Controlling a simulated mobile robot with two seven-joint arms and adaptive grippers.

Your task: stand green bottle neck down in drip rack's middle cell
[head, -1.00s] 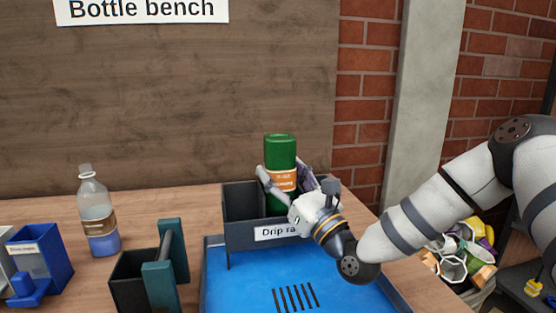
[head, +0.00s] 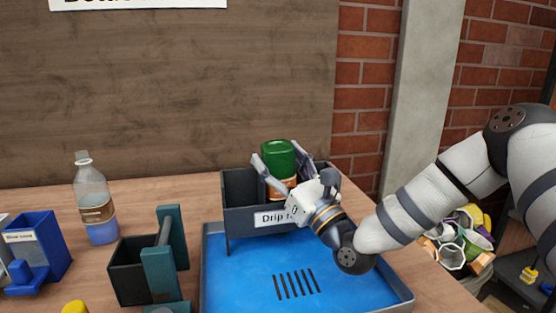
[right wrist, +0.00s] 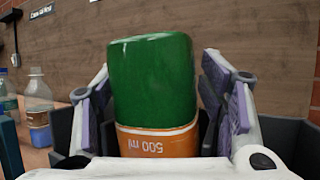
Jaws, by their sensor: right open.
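The green bottle (head: 279,158) stands upside down in the drip rack (head: 238,222), its flat base up and its orange label partly below the rack's rim. It appears upright in the middle cell; its neck is hidden. My right gripper (head: 281,165) is open around the bottle, one finger on each side. In the right wrist view the bottle (right wrist: 154,82) sits between the open fingers (right wrist: 158,90), with small gaps showing beside it. The "500 ml" print reads upside down. My left gripper is not in view.
A blue tray (head: 245,272) lies in front of the rack. A clear bottle (head: 97,208), a black holder with teal posts (head: 128,270) and a blue bin (head: 48,238) stand at left. A bin of bottles (head: 455,245) is at lower right.

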